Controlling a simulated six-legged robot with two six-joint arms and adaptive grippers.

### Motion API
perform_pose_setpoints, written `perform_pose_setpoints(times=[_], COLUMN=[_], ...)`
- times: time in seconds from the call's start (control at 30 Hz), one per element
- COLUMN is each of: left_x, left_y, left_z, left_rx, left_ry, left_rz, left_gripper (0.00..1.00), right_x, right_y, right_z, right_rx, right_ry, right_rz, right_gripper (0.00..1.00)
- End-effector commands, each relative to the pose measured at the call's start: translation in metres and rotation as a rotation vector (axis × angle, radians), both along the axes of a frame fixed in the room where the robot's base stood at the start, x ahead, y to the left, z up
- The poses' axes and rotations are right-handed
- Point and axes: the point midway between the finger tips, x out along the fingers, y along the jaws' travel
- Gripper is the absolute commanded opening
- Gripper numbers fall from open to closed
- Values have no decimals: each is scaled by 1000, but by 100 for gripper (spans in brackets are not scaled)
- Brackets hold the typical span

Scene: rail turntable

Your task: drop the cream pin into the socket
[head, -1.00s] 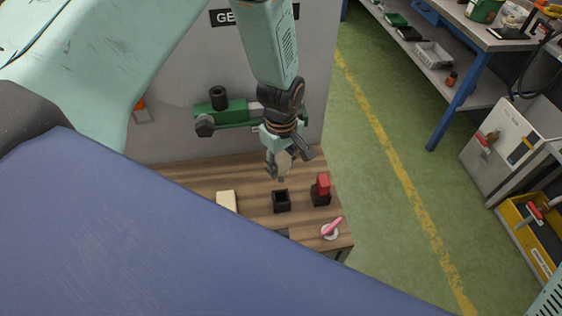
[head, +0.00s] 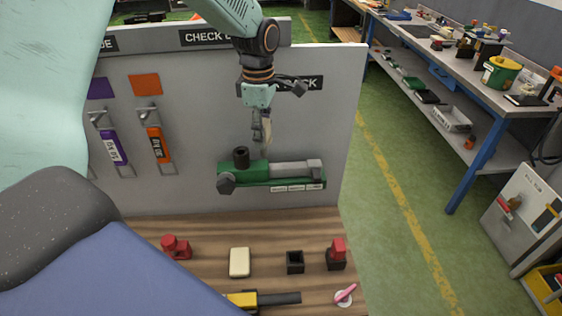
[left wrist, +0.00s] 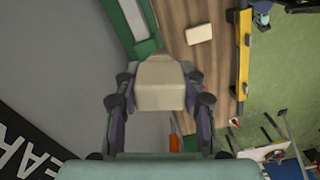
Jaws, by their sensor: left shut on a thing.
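My left gripper (head: 263,140) is shut on the cream pin (head: 268,131), pointing down in front of the grey back panel. In the left wrist view the pin (left wrist: 160,84) is a blocky cream piece between the two fingers. The socket (head: 295,261), a small black square box with an open top, stands on the wooden bench. It looks empty. The gripper and pin are well above and slightly left of it in the head view. My right gripper is not in view.
A green fixture (head: 262,177) with a black cylinder is on the panel below my gripper. On the bench (head: 210,228) are a cream block (head: 239,262), a red piece in a black holder (head: 336,256), a red part (head: 175,247), a yellow-black tool (head: 270,299) and a pink lever (head: 345,294).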

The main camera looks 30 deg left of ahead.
Motion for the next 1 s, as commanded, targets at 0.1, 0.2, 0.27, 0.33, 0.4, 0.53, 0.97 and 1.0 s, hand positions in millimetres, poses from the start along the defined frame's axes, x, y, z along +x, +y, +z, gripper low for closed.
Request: perform_pose_setpoints(times=[0.1,0.2,0.27,0.33,0.4,0.53,0.97,1.0], left_x=[-1,-4,-6,-8,-9,-11,-11,-11], left_y=[25,41,49,56,61,64,64,64], left_z=[28,44,52,58,62,65,62,61], left_rx=[2,5,7,9,11,13,14,14], left_ry=[-3,2,4,6,9,10,10,11], left_rz=[113,193,231,266,288,307,306,306], left_gripper=[0,0,0,0,0,0,0,0], right_x=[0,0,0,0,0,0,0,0], right_y=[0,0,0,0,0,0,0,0], right_z=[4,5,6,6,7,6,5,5], right_rx=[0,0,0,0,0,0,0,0], right_ry=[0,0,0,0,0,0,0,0], right_rz=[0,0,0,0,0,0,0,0], right_gripper=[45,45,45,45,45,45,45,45])
